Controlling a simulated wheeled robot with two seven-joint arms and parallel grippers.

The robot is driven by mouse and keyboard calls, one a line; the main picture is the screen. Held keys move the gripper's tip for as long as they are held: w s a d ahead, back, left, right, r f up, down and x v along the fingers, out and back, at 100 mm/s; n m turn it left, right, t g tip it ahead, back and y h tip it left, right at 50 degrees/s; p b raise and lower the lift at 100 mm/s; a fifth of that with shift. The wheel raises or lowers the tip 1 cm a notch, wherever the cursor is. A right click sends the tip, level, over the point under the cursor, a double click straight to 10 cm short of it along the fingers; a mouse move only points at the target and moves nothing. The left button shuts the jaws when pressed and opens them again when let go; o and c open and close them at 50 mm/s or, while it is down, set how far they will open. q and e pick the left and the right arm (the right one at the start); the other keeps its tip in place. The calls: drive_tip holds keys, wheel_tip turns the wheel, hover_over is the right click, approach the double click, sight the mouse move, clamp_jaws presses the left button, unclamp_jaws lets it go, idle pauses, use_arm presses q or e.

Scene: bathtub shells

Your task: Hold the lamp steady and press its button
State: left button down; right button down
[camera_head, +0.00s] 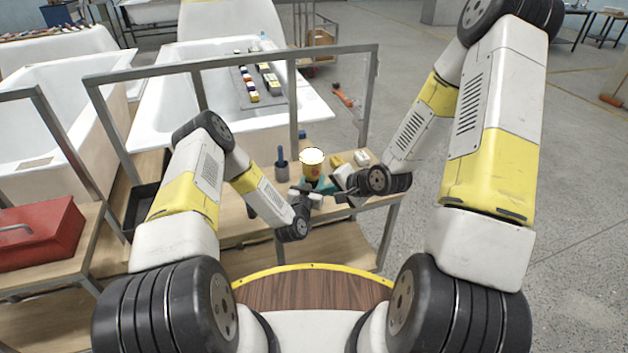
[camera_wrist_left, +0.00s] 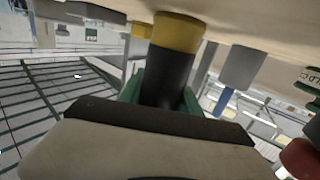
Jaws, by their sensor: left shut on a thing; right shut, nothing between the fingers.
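The lamp (camera_head: 312,166) is a yellow cylinder with a bright white top, standing at the front part of the wooden table. In the left wrist view a dark cylinder with a yellow end (camera_wrist_left: 168,75), which looks like the lamp's body, sits between the green fingers. My left gripper (camera_head: 310,192) comes in from the left, low at the lamp, and is shut on it. My right gripper (camera_head: 334,191) comes in from the right, shut and empty, close beside the lamp. The lamp's button cannot be made out; the grippers partly hide the lower body.
A dark blue-handled tool (camera_head: 282,164) stands left of the lamp. Small yellow and white blocks (camera_head: 350,159) lie to its right. A metal frame (camera_head: 230,64) rises behind. A red toolbox (camera_head: 40,235) stands at the far left. White bathtubs (camera_head: 165,110) fill the background.

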use_arm(q)
drive_tip(key=c, duration=0.7)
unclamp_jaws()
drive_tip(key=shift+c, duration=0.2)
